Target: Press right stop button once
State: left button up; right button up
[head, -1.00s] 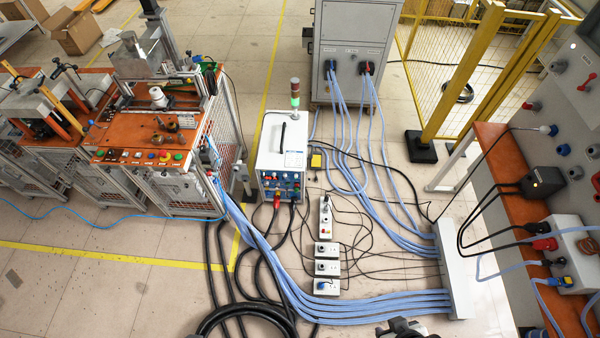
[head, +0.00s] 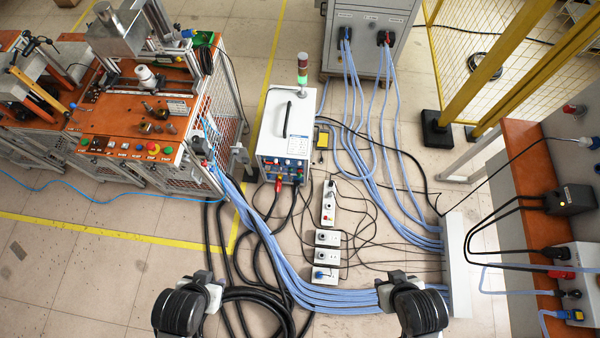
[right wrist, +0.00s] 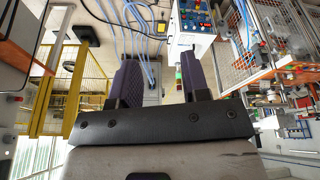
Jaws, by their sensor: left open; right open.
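The button row sits on the front edge of the orange workstation top (head: 115,120) at the left of the head view. Labels are too small to read, so I cannot tell for certain which is the right stop button. My left gripper (head: 205,284) and right gripper (head: 392,284) are at the bottom, well apart from the row. In the right wrist view my right gripper (right wrist: 160,65) is open, with nothing between its fingers.
A white power unit (head: 287,130) with a signal light stands mid-floor. Blue hoses (head: 345,298) and black cables cover the floor before it. A grey cabinet (head: 365,50) stands behind, a yellow fence (head: 480,70) at back right, and an orange bench (head: 522,210) at right.

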jog(key=shift+w, duration=0.25)
